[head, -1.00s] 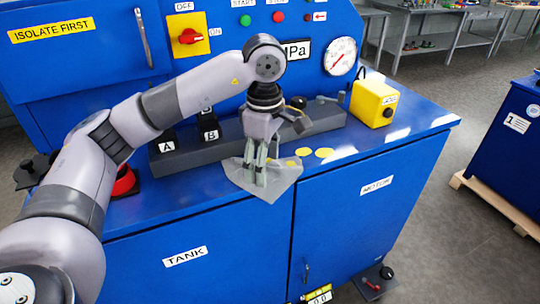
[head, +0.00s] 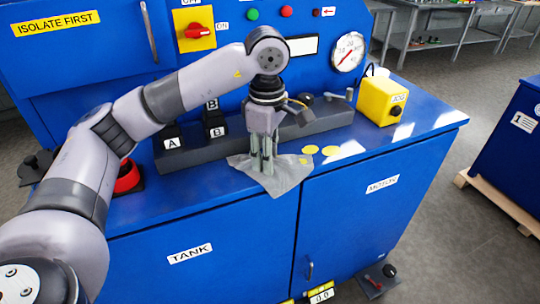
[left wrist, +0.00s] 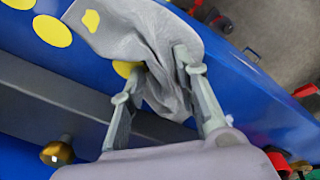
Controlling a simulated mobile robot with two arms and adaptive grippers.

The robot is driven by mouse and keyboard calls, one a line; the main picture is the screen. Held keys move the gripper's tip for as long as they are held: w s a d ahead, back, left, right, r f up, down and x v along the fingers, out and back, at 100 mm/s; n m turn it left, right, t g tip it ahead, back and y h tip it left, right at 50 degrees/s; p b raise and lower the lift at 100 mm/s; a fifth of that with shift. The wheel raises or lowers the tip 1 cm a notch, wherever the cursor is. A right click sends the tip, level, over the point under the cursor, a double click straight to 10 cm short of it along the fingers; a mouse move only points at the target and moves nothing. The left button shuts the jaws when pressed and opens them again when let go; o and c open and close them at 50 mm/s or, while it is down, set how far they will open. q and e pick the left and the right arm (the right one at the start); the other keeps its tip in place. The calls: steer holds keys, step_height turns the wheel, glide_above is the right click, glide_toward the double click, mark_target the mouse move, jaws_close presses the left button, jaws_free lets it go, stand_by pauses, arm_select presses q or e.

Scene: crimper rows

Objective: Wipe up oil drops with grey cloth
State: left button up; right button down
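My left gripper (head: 268,172) is shut on the grey cloth (head: 284,187), its fingers pointing down at the blue worktop. The cloth is bunched between the fingertips and spreads over the front edge of the worktop. In the left wrist view the cloth (left wrist: 130,25) lies beside several yellow oil drops. One round drop (left wrist: 52,31) is clear of the cloth, and another (left wrist: 124,68) is partly hidden by it. A yellow patch (left wrist: 91,20) shows within the cloth's outline. In the head view two drops (head: 330,151) lie right of the cloth. My right gripper is not in view.
A dark grey block (head: 190,155) with knobs and labelled A and B parts runs behind the cloth. A yellow JOG box (head: 380,102) stands at the right and a red button (head: 128,177) at the left.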

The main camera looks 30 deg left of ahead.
arm_select(q)
jaws_close()
stand_by(0.8)
